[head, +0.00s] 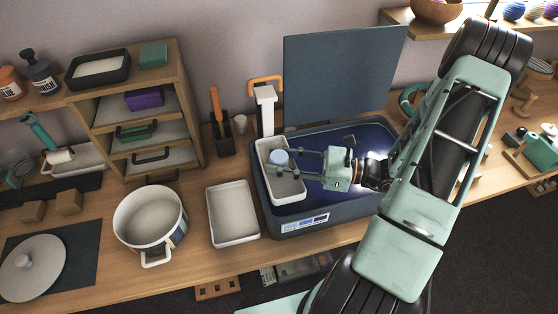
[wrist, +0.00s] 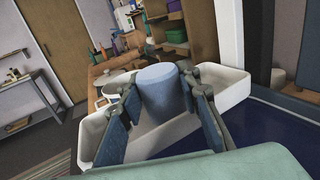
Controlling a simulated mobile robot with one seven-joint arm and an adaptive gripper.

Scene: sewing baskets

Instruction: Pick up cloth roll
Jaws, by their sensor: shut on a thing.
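The cloth roll (head: 278,157) is a short, pale blue cylinder in the head view. It also shows in the wrist view (wrist: 167,94), upright between the two fingers. My gripper (head: 287,162) is shut on it, with one finger on each side. The roll is over or inside a narrow white tray (head: 287,190) at the left end of a dark blue bin (head: 318,217). I cannot tell whether the roll's bottom touches the tray, because the fingers hide part of it.
The bin's lid (head: 343,72) stands up behind it. Left of the bin are an empty white tray (head: 233,213) and a white pot (head: 150,218). A wooden shelf unit (head: 192,105) stands at the back left. A round lid (head: 35,265) lies at the far left.

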